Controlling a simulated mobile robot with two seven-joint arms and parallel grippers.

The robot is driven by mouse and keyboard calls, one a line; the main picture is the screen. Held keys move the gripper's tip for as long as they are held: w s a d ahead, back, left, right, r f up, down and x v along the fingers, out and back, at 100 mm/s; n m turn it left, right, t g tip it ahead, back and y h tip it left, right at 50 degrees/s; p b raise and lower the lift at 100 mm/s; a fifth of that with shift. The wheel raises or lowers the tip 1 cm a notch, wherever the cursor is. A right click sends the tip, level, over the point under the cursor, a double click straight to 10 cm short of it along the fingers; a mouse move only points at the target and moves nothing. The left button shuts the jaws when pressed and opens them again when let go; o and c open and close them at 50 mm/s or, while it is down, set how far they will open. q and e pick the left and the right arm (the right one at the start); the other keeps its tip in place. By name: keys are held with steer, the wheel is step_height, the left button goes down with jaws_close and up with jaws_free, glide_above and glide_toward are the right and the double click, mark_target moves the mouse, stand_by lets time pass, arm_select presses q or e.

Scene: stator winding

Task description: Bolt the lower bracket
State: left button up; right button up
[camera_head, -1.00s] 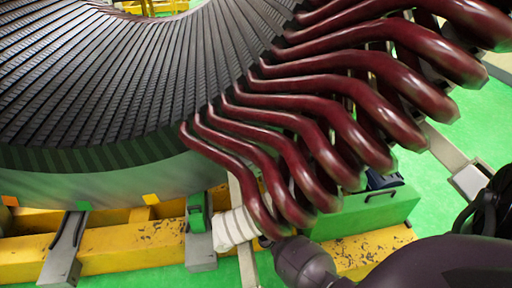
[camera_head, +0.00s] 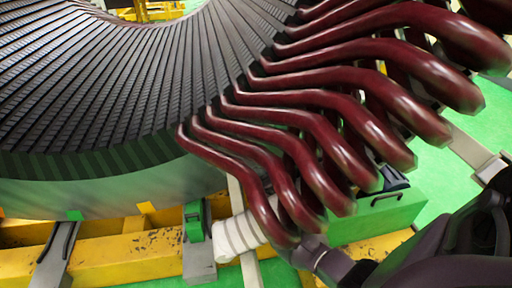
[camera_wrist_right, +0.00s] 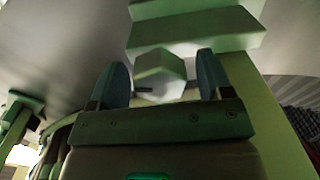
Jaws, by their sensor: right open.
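My right gripper (camera_wrist_right: 163,85) is open in the right wrist view, with one dark finger on each side. A pale six-sided block, like a bolt head (camera_wrist_right: 160,65), shows between the fingertips; I cannot tell whether they touch it. Behind it is a stepped greenish bracket-like piece (camera_wrist_right: 195,35), joined to or beside a long upright bar (camera_wrist_right: 262,110). In the head view my right arm comes in from the lower right, and its gripper is hidden behind the red coil ends. A white banded roll (camera_head: 238,236) is beside the coil tips. My left gripper is not in view.
Dark red coils (camera_head: 310,120) overhang the right side of the grey slotted stator (camera_head: 110,90). A yellow beam (camera_head: 120,250), a grey support with a green clamp (camera_head: 195,222) and a green box (camera_head: 385,212) lie below. Green floor shows at the right.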

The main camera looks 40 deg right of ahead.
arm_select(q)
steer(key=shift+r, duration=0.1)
arm_select(e)
steer(key=c, duration=0.9)
steer(key=shift+m, duration=0.4)
steer(key=shift+r+m+p, duration=0.1)
steer(key=shift+m+p, duration=0.2)
steer(key=shift+m, duration=0.3)
steer(key=m, duration=0.4)
steer(key=shift+s+m, duration=0.1)
steer(key=shift+m, duration=0.5)
steer(key=o, duration=0.9)
